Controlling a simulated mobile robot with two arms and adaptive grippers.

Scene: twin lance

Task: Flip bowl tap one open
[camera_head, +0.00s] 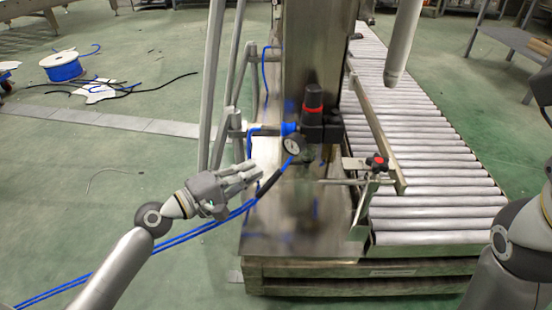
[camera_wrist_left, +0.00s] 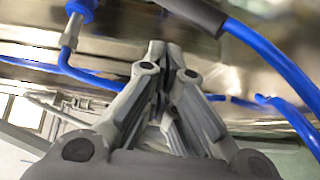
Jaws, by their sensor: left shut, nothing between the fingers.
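An air regulator (camera_head: 313,118) with a black knob and red ring is mounted on the metal column, with a round gauge (camera_head: 293,145) at its lower left. My left gripper (camera_head: 258,173) is left of and below the gauge, beside a blue hose with a black sleeve (camera_head: 268,184). In the left wrist view its fingers (camera_wrist_left: 166,50) are closed together and empty, pointing at the metal surface. A blue fitting (camera_wrist_left: 82,8) on a grey stem shows at the upper left there. My right gripper is out of view.
Blue hoses (camera_head: 200,229) run from the lower left toward the column. A roller conveyor (camera_head: 435,150) lies to the right, with a red-knobbed clamp (camera_head: 377,162) at its edge. A blue hose (camera_wrist_left: 275,62) crosses the right of the wrist view. Left floor is mostly open.

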